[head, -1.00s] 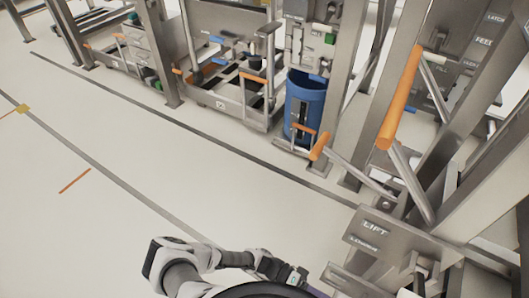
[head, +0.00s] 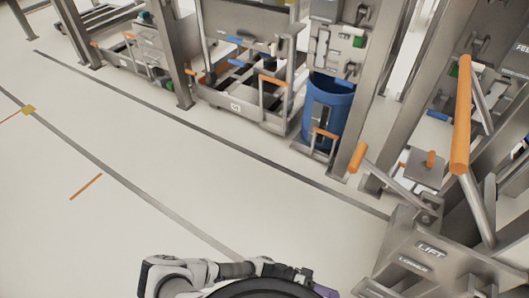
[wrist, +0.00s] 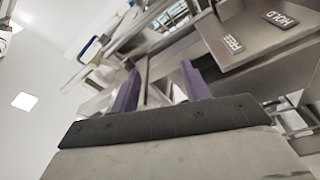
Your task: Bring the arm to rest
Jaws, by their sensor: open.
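My arm (head: 205,270) shows at the bottom of the head view, folded low over the floor, partly hidden behind a dark round part of my own body. The purple fingers of my gripper are just visible at its right end in the head view. In the wrist view my gripper (wrist: 158,85) has its two purple fingers spread apart, with nothing between them. Grey metal machine frames lie beyond the fingers.
A lift station (head: 430,250) with a "LIFT" label and an orange-gripped lever (head: 461,115) stands close on the right. A blue bin (head: 327,105) stands in a metal frame further back. Open pale floor (head: 120,215) lies to the left.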

